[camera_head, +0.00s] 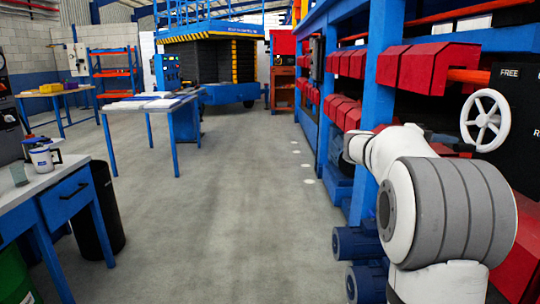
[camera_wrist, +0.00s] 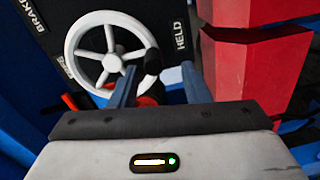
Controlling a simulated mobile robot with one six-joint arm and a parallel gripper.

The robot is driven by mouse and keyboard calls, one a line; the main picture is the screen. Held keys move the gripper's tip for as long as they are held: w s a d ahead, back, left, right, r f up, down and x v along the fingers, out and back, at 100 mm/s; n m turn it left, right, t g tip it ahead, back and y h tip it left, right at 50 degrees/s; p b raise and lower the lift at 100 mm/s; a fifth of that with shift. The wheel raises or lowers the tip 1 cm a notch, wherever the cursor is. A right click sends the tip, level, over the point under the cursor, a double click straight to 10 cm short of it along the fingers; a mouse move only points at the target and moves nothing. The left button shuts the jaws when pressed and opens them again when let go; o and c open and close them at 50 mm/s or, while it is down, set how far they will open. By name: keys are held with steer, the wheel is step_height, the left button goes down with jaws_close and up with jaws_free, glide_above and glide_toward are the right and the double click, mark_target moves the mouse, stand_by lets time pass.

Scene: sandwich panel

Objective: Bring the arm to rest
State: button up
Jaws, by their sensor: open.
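My gripper (camera_wrist: 160,78) is open in the wrist view, its two grey-blue fingers apart. Past the fingers is a white spoked handwheel (camera_wrist: 112,62) on a black panel marked BRAKE and HELD. A black knob-like piece (camera_wrist: 152,62) and a red-orange part (camera_wrist: 148,101) show between the fingers. They do not look gripped, but I cannot tell how far away they are. In the head view my white and grey arm fills the lower right, in front of the blue rack. The handwheel (camera_head: 484,121) shows there just behind it, by the word FREE. My fingertips are not clear there.
Red blocks (camera_head: 425,66) line the blue rack (camera_head: 385,45) on the right, close to my arm. Blue motors (camera_head: 355,243) sit low beside it. A workbench (camera_head: 70,165) with a mug stands at the left. The floor (camera_head: 230,200) between is clear.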

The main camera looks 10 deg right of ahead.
steer(key=s+a+n+t+y+p, duration=0.1)
steer(key=s+a+y+p, duration=0.4)
steer(key=a, duration=0.6)
steer(key=s+a+n+t+y+p, duration=0.1)
steer(key=s+a+t+y+p, duration=0.1)
steer(key=s+a+y+p, duration=0.4)
steer(key=s+a+n+t+y+p, duration=0.1)
steer(key=s+a+y+p, duration=0.5)
steer(key=s+a+p, duration=0.5)
steer(key=a+p, duration=0.4)
steer(key=a, duration=0.1)
steer(key=shift+s+r, duration=0.35)
steer(key=shift+r, duration=0.05)
steer(key=shift+c, duration=0.6)
steer(key=shift+f, duration=0.1)
